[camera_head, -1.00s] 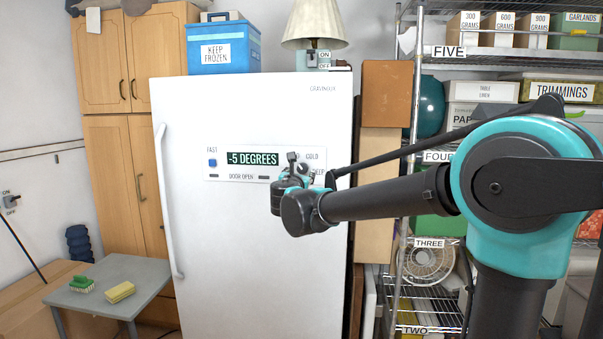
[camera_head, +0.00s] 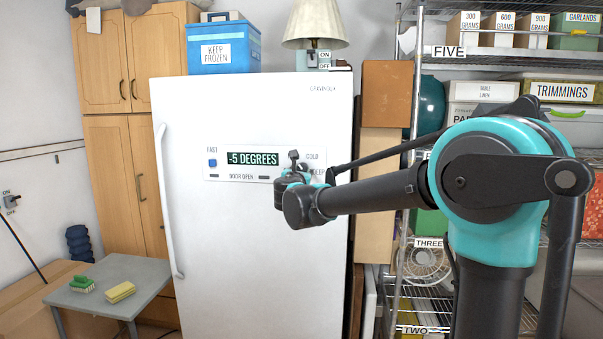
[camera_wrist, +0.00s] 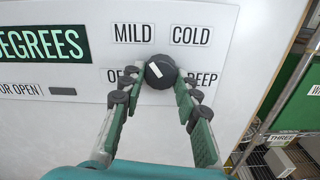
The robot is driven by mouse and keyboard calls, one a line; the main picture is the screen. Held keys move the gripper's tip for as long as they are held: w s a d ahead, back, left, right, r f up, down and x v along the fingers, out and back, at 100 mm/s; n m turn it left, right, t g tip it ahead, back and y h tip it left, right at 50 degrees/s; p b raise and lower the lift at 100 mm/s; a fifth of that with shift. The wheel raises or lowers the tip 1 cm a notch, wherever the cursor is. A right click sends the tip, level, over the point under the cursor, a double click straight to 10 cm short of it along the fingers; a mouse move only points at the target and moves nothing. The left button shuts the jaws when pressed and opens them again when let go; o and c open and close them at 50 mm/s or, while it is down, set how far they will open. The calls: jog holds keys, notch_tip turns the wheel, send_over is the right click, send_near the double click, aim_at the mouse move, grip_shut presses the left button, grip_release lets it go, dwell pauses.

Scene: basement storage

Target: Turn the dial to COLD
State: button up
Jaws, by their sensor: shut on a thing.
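The dial (camera_wrist: 160,66) is a round black knob with a white pointer mark on the freezer's control panel (camera_head: 218,176). In the wrist view its mark slants up and left, toward the MILD label (camera_wrist: 134,33). The COLD label (camera_wrist: 191,35) is up and right of the dial; it also shows in the head view (camera_head: 313,156). My gripper (camera_wrist: 160,77) has its two fingers on either side of the dial and is shut on it. In the head view my gripper (camera_head: 293,168) hides the dial. The display (camera_head: 252,159) reads -5 DEGREES.
The white freezer (camera_head: 250,250) stands against the wall, with a blue cooler (camera_head: 222,50) and a lamp (camera_head: 315,25) on top. Wire shelves (camera_head: 425,300) with boxes are at the right, behind my arm. A small grey table (camera_head: 125,272) stands at the lower left.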

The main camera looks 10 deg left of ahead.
jog(key=shift+m, duration=0.4)
jog(key=shift+c, duration=0.4)
jog(key=m, duration=0.5)
jog(key=shift+a+m, duration=0.1)
jog(key=shift+m, duration=0.3)
jog(key=m, duration=0.3)
jog(key=shift+r, duration=0.1)
jog(key=shift+m, duration=2.1)
jog(key=o, duration=1.2)
jog(key=shift+c, duration=0.2)
jog(key=s, duration=1.2)
jog(key=shift+a, duration=0.25)
